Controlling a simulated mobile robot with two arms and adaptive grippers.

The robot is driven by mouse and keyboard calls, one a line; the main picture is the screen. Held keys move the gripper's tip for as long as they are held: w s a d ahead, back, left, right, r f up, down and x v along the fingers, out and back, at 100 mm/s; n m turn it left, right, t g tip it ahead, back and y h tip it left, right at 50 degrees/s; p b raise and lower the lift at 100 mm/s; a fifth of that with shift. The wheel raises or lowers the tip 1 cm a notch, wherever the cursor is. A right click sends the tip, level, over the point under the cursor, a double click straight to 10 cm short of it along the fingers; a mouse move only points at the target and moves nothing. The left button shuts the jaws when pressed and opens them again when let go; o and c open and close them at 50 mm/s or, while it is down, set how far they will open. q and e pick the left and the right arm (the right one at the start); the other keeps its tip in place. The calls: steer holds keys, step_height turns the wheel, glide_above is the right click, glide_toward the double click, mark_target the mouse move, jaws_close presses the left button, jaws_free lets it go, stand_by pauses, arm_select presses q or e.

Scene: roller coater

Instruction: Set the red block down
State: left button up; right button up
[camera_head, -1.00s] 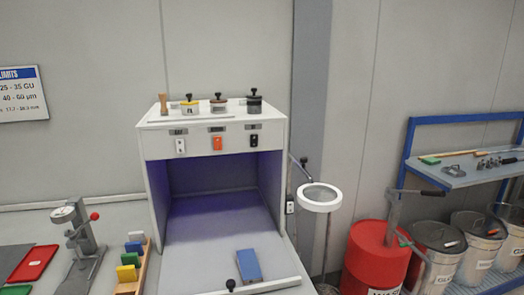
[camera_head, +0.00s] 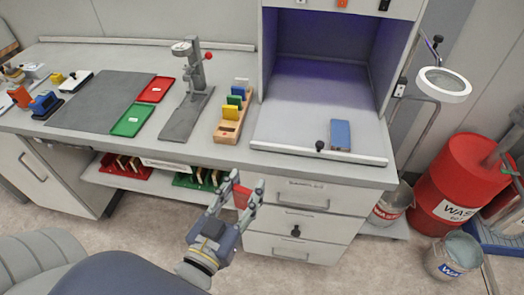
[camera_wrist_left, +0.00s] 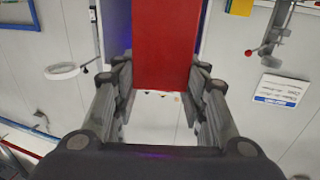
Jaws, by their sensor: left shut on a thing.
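My left gripper (camera_head: 246,189) is shut on the red block (camera_head: 242,196), in front of the workbench's drawers in the head view. The fingers hide part of the block there. In the left wrist view the red block (camera_wrist_left: 165,45) shows large between the two fingers of my left gripper (camera_wrist_left: 160,80). The block is held in the air, and I see no surface touching it. My right gripper is not in view.
A wooden rack (camera_head: 229,127) with several coloured blocks stands on the workbench. Right of it is the lit booth, with a blue block (camera_head: 340,135) and a black knob (camera_head: 320,146) near its front edge. Green (camera_head: 132,120) and red (camera_head: 156,89) trays lie left. A red drum (camera_head: 458,180) stands right.

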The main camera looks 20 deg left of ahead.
arm_select(q)
steer(key=w+d+r+m+g+h, duration=0.2)
steer(key=w+d+m+g+h, duration=0.2)
steer(key=d+h, duration=0.4)
steer(key=w+d+r+m+g+h, duration=0.3)
steer(key=w+d+m+g+h, duration=0.1)
steer(key=d+m+h, duration=0.4)
steer(key=shift+d+m+g, duration=0.3)
steer(key=shift+d+g, duration=0.1)
steer(key=shift+g, duration=0.5)
steer(key=shift+m+g, duration=0.3)
steer(key=shift+s+a+m+g+h, duration=0.15)
steer(key=shift+a+m+g+h, duration=0.35)
steer(key=shift+g, duration=0.55)
steer(key=shift+s+a+m+g+h, duration=0.2)
steer(key=shift+a+m+g, duration=0.25)
steer(key=shift+m+g, duration=0.55)
steer(key=shift+s+a+m+g+h, duration=0.15)
steer(key=shift+a+m+g+h, duration=0.25)
steer(key=shift+g, duration=0.75)
steer(key=shift+a, duration=0.1)
